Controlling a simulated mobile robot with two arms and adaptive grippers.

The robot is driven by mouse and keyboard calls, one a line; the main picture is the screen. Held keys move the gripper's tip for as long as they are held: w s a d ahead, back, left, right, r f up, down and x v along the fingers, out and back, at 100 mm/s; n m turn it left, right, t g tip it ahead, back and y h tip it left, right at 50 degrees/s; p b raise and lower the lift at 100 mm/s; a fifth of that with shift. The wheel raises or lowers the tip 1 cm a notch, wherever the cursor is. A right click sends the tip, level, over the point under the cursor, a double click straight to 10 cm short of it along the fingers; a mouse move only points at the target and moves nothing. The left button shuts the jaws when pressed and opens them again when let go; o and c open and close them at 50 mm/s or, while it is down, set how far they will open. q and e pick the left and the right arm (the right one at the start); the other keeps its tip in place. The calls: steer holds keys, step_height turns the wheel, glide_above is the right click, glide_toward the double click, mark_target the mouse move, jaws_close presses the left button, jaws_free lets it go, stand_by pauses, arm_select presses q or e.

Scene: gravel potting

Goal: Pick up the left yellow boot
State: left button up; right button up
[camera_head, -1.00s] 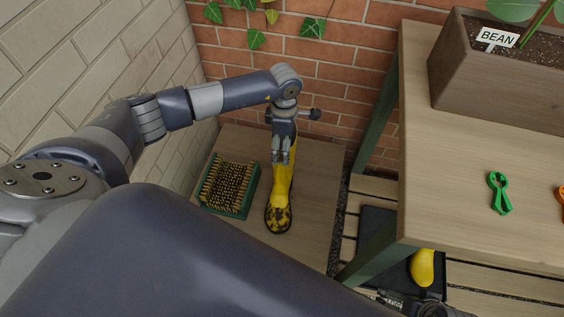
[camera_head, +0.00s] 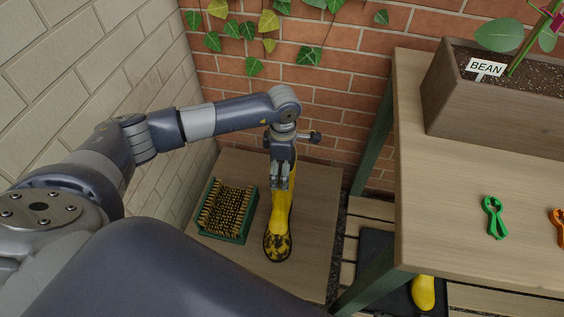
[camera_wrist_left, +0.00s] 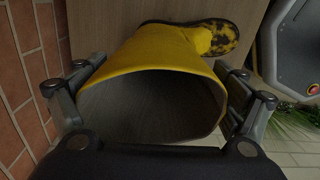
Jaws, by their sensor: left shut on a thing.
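The left yellow boot (camera_head: 279,222), with dark mud on its toe, stands upright on a wooden board (camera_head: 316,220) in the corner. My left gripper (camera_head: 281,178) is at the top of its shaft, shut on it. In the left wrist view the boot (camera_wrist_left: 165,55) shows its wide grey opening, with a finger on either side of the shaft. I see no clear gap between sole and board. A second yellow boot (camera_head: 423,292) shows partly on a dark tray (camera_head: 374,250) under the bench. My right gripper is not in view.
A green-framed boot brush (camera_head: 228,210) is just left of the boot. A brick wall is behind and a pale block wall is left. The bench (camera_head: 440,190) stands to the right with a planter (camera_head: 480,110) and a green clip (camera_head: 494,217).

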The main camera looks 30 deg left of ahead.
arm_select(q)
steer(key=s+d+r+p, duration=0.1)
steer(key=s+d+r, duration=0.1)
steer(key=s+d, duration=0.7)
steer(key=w+a+r+p, duration=0.15)
steer(key=a+r, duration=0.25)
steer(key=a, duration=0.5)
steer(key=w+a+r+m+p, duration=0.1)
steer(key=w+a+r, duration=0.2)
steer(key=a, duration=0.6)
steer(key=w+a+r+p, duration=0.15)
steer(key=a+r, duration=0.25)
steer(key=a, duration=0.5)
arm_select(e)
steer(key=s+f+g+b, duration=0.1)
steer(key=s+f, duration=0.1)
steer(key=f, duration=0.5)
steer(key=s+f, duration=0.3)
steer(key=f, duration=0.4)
arm_select(q)
step_height(320, 180, down, 11)
steer(key=b, duration=0.8)
steer(key=shift+w+a, duration=0.25)
steer(key=shift+w, duration=0.05)
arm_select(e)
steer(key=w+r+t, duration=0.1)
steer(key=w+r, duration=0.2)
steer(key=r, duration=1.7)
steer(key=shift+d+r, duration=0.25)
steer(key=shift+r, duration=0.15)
